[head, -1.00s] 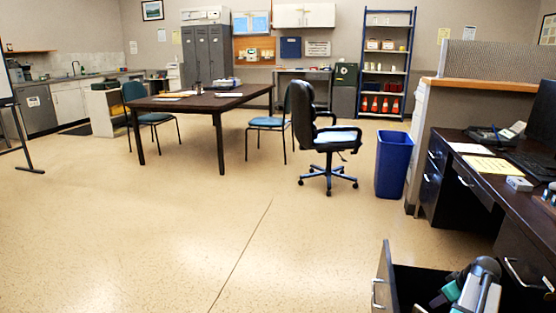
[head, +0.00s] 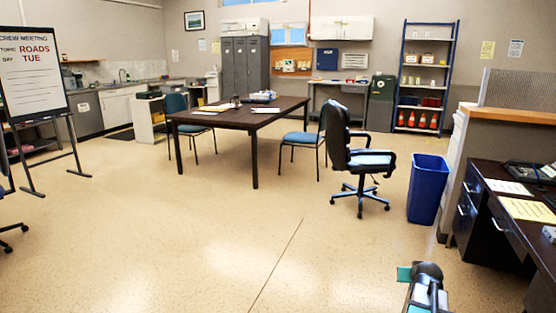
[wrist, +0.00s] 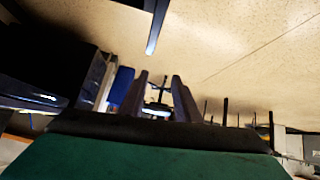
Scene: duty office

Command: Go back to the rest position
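My gripper (head: 426,283) shows at the bottom right of the head view, grey and black with a green part on its left side. It is in the air over the floor, left of the desk. In the wrist view its two grey fingers (wrist: 160,95) stand apart, with the office chair visible between them and nothing held. A dark and green body fills the bottom of that view.
The desk (head: 490,215) is at the right edge, with a blue bin (head: 428,190) beyond it. An office chair (head: 356,160) and a dark table (head: 240,118) stand farther back. A whiteboard (head: 36,80) is at the left. The middle floor is clear.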

